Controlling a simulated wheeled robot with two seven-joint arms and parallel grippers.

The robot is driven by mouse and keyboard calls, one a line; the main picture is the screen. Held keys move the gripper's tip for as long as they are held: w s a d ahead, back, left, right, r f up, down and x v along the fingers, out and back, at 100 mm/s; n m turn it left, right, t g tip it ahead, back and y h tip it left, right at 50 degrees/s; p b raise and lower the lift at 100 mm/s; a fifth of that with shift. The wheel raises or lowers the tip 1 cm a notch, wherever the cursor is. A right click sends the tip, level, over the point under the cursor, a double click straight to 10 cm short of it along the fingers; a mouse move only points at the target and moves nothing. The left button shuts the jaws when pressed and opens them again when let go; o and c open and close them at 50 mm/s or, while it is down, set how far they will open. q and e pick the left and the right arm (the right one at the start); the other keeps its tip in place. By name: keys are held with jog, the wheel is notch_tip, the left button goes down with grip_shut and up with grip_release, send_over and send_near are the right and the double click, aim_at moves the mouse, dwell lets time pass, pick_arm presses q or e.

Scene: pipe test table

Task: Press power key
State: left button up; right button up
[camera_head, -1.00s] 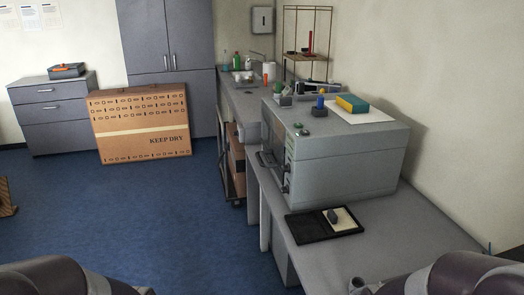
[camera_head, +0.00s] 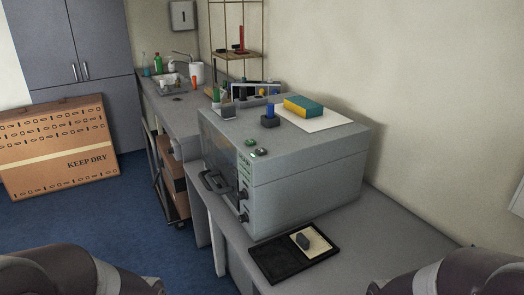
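A large grey box-shaped machine (camera_head: 305,180) stands on the grey bench. Its front side, facing left, has a dark window, a black handle (camera_head: 216,181) and a narrow panel with green markings (camera_head: 245,163) and dark knobs (camera_head: 242,194). I cannot tell which part is the power key. Neither gripper is in view; only my upper arm parts show at the two bottom corners.
A black tray (camera_head: 285,267) with a dark block lies on the bench before the machine. A blue-and-yellow block (camera_head: 304,106) lies on white paper on top. A sink counter (camera_head: 185,112) is behind. A cardboard box (camera_head: 55,150) stands left; the blue floor (camera_head: 100,225) is open.

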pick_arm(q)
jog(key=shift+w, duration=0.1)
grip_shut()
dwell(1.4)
